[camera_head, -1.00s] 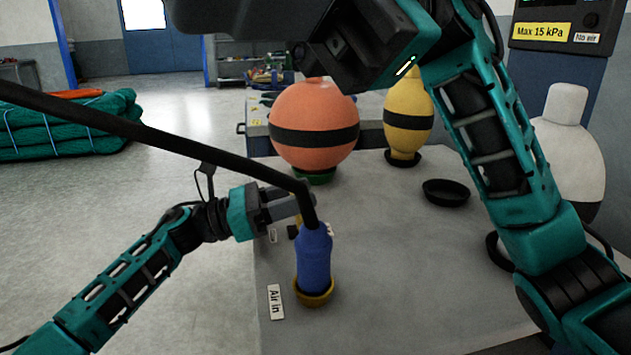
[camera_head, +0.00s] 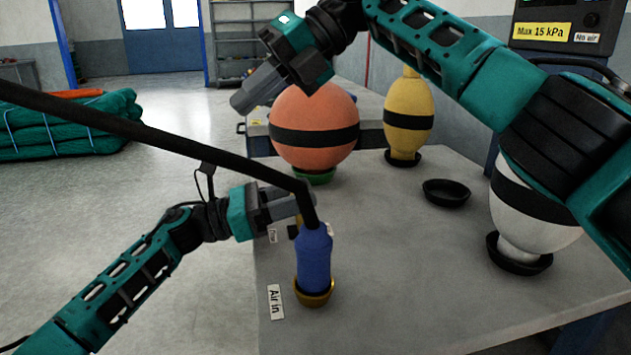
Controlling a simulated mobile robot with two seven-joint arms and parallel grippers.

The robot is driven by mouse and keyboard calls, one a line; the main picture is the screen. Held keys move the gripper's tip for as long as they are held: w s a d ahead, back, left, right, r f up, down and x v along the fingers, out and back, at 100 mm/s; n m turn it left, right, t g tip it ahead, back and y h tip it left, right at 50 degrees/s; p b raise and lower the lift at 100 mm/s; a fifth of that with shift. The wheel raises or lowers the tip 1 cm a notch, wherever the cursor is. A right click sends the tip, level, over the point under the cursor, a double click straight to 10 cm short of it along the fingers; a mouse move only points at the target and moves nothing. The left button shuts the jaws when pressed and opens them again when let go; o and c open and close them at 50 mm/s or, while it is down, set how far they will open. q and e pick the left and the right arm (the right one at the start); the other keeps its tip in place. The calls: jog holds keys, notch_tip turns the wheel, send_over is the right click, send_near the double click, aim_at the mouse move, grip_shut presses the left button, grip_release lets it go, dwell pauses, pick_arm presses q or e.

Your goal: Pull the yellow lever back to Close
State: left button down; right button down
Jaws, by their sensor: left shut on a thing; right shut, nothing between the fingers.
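My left gripper (camera_head: 298,204) reaches in from the left, just behind the blue hose fitting, and is shut. A small dark-yellow piece, the yellow lever (camera_head: 293,231), shows just under its fingers; most of it is hidden by the gripper and fitting. The blue fitting (camera_head: 314,258) stands upright in a brass collar (camera_head: 314,294), with a black hose (camera_head: 150,135) running off left. Small white labels (camera_head: 272,236) lie beside the lever, too small to read. My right gripper (camera_head: 240,101) is shut and empty, raised at the upper left of the orange float.
On the grey table (camera_head: 400,270) stand an orange float (camera_head: 314,125), a yellow float (camera_head: 408,115) and a white float (camera_head: 530,205). An empty black dish (camera_head: 446,192) sits between them. An "Air in" label (camera_head: 275,302) lies near the front. The table's front middle is clear.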

jog(key=w+d+f+m+t+h, duration=0.1)
jog(key=w+d+f+m+h, duration=0.15)
jog(key=d, duration=0.55)
jog(key=w+d+f+m+t+h, duration=0.1)
jog(key=w+d+f+m+h, duration=0.2)
jog(key=d, duration=0.4)
jog(key=shift+n+h, duration=0.25)
jog(key=shift+h, duration=0.1)
jog(key=x, duration=0.3)
jog(key=s+a+x, duration=0.1)
jog(key=x, duration=0.2)
jog(key=a+x, duration=0.1)
jog(key=x, duration=0.3)
jog(key=shift+s+r, duration=0.15)
jog(key=shift+r, duration=0.2)
jog(key=shift+s+a+f, duration=0.1)
jog(key=shift+s+a, duration=0.05)
jog(key=shift+a, duration=0.55)
